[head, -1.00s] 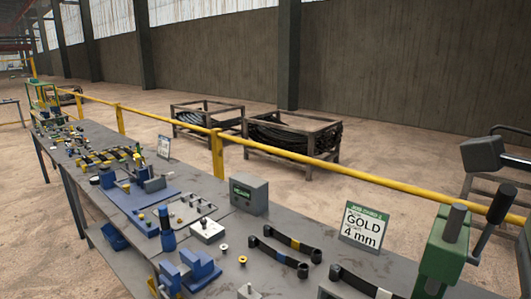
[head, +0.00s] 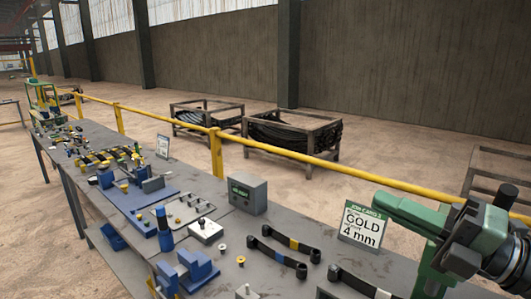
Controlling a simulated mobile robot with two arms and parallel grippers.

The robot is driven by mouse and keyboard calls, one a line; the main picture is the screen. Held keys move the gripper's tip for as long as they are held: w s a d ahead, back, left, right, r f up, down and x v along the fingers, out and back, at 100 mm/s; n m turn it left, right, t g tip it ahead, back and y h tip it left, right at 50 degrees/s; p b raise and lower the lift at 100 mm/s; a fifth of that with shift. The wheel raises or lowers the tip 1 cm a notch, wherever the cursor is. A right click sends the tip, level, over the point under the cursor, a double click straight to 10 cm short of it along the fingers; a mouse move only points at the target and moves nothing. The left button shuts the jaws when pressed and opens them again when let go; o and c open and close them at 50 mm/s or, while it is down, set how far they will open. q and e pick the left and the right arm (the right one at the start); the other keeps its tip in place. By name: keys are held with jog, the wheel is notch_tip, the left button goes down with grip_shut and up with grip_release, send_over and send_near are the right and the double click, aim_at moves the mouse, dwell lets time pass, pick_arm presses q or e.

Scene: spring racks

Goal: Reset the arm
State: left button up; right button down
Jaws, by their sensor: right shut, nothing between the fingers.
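A green fixture (head: 435,278) stands at the bench's near right corner. A green arm (head: 405,212) at its top points left, almost level, just below the yellow rail. A short dark bar (head: 505,196) stands up beside it. My right gripper (head: 463,261), dark and rounded, is at the right edge, close against the fixture's right side. It is shut and holds nothing. It overlaps part of the fixture, and I cannot tell whether they touch. My left gripper is out of view.
Banded black strips (head: 290,243), a grey box (head: 247,193) and blue fixtures (head: 198,266) lie along the bench. A yellow rail (head: 330,165) runs behind. Floor racks (head: 293,135) stand beyond.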

jog(key=w+d+f+m+t+h, duration=0.55)
jog(key=d+f+m+h, duration=0.25)
jog(key=m, duration=0.3)
jog(key=s+d+f+m+g+h, duration=0.1)
jog(key=d+f+m+h, duration=0.25)
jog(key=f+m, duration=0.4)
jog(key=s+d+f+m+g+h, duration=0.15)
jog(key=f+m+h, duration=0.3)
jog(key=f, duration=0.55)
jog(key=s+a+f+m+g+h, duration=0.1)
jog(key=s+f+m+g, duration=0.15)
jog(key=s+f, duration=0.35)
jog(key=s+a+f+m+g+h, duration=0.15)
jog(key=s+f+g, duration=0.25)
jog(key=f, duration=0.4)
jog(key=s+a+f+m+g+y, duration=0.25)
jog(key=s+a+f+g, duration=0.35)
jog(key=s+a+f, duration=0.45)
notch_tip(320, 180, down, 28)
jog(key=s+d+b, duration=0.2)
jog(key=b, duration=0.3)
jog(key=s+d+f+g+b, duration=0.2)
jog(key=s+f+b, duration=0.3)
jog(key=s+f, duration=1.2)
notch_tip(320, 180, down, 5)
jog(key=shift+s+d+r, duration=0.1)
jog(key=shift+s+d, duration=0.25)
jog(key=shift+d, duration=0.1)
jog(key=shift+n, duration=0.25)
